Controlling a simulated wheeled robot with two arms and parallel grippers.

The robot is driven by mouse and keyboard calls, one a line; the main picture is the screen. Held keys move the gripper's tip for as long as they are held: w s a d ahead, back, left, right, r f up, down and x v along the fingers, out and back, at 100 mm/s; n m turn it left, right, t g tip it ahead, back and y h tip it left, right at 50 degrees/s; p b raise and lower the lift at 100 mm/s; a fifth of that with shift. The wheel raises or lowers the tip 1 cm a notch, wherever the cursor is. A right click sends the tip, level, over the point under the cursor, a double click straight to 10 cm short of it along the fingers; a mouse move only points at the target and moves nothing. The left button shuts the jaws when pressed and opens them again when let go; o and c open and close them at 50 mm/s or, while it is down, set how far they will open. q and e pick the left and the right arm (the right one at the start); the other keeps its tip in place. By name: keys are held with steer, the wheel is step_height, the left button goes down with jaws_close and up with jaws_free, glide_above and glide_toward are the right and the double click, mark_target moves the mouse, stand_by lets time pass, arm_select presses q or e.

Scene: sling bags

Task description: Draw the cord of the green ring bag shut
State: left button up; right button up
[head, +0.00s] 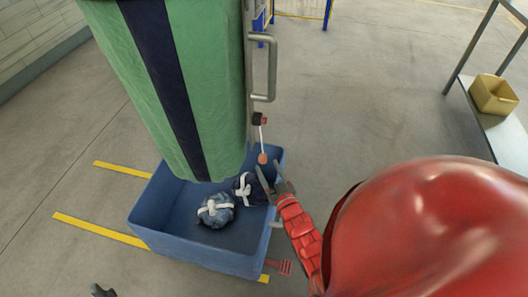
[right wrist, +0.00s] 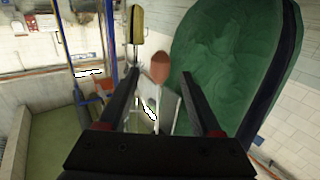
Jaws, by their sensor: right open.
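The green bag (head: 215,75) with a dark stripe hangs at the upper left of centre in the head view; its ring is out of view. It fills the right side of the right wrist view (right wrist: 215,60). A pale cord (head: 262,138) hangs beside it from a small red and black fitting (head: 262,119) and ends in an orange-brown knob (head: 262,158). My right gripper (head: 270,168) is open just below the knob. In the right wrist view the knob (right wrist: 160,68) appears between the fingertips, not gripped. A dark tip (head: 103,291), possibly my left gripper, shows at the lower left.
A blue bin (head: 190,258) stands under the bag, with tied bundles (head: 216,210) inside. A grey handle (head: 268,68) sticks out beside the bag. A yellow box (head: 493,95) is on a bench at right. Yellow lines (head: 100,230) mark the open floor.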

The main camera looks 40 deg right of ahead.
steer(key=p+v, duration=0.3)
steer(key=v, duration=0.9)
steer(key=shift+p, duration=0.3)
